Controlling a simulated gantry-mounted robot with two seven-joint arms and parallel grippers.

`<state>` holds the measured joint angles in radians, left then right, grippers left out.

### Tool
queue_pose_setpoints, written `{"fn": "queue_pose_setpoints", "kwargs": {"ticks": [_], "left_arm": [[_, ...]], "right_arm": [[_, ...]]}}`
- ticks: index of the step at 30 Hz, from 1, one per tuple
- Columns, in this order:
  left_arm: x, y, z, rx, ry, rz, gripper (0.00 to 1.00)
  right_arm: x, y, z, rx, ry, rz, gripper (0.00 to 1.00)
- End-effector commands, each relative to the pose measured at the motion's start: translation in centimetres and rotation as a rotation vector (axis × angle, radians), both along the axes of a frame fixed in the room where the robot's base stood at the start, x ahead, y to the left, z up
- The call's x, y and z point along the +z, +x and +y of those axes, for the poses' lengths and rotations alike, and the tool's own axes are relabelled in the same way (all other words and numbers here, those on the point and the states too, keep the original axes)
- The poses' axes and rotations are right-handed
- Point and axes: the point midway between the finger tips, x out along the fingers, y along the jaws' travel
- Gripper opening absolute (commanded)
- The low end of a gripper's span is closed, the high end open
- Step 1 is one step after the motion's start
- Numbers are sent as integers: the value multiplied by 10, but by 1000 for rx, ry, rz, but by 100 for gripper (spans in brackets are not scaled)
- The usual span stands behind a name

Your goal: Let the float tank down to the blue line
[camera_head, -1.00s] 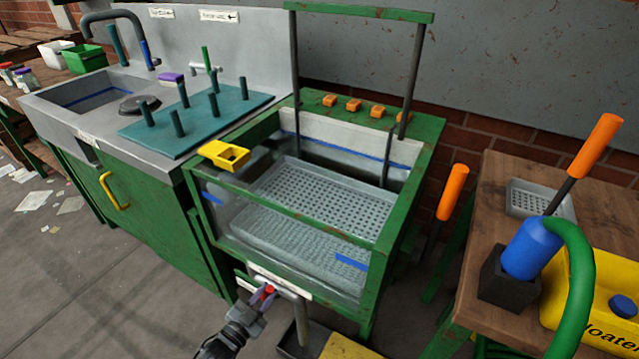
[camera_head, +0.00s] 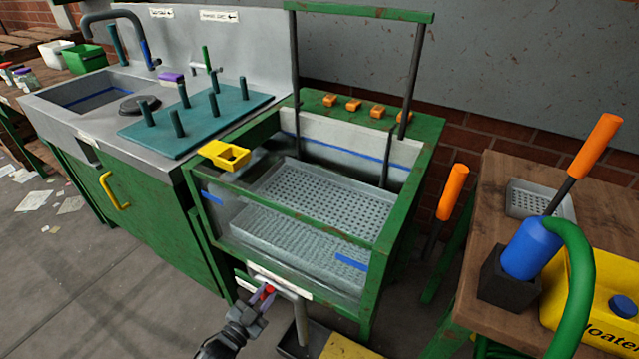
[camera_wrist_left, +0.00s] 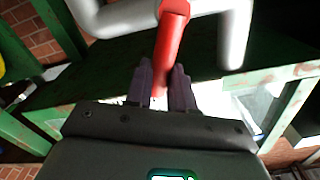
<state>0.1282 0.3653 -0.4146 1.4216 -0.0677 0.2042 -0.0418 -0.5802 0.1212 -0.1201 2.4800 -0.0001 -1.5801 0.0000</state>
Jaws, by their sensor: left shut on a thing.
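The float tank (camera_head: 305,215) is a green-framed, clear-walled tank with a perforated grey tray (camera_head: 325,195) inside. A blue line (camera_head: 350,155) runs along its inner back wall, and a blue mark (camera_head: 352,262) shows low on the front right. The exact water level is hard to tell. Below the front is a grey drain pipe (camera_head: 298,300) with a red valve handle (camera_wrist_left: 172,25). My left gripper (camera_head: 262,298) is shut on the red handle; in the left wrist view its two dark fingers (camera_wrist_left: 164,88) sit either side of it. My right gripper is not in view.
A sink bench with a teal peg board (camera_head: 190,122) stands left. A wooden table (camera_head: 480,225) with a blue hand pump (camera_head: 528,248) and yellow container (camera_head: 600,290) stands right. A dark tray (camera_head: 300,340) lies under the drain pipe.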

Motion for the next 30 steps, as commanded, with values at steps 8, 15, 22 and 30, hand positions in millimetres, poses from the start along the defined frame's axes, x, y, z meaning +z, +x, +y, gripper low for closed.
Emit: {"fn": "queue_pose_setpoints", "kwargs": {"ticks": [8,15,22,30], "left_arm": [[-3,-1,1,2,2,7,0],[-1,0,3,3,-23,20,0],[2,5,12,4,-177,100,0],[1,6,15,2,-232,126,0]], "right_arm": [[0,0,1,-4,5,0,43],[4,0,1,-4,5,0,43],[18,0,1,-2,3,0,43],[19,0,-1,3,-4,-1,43]]}}
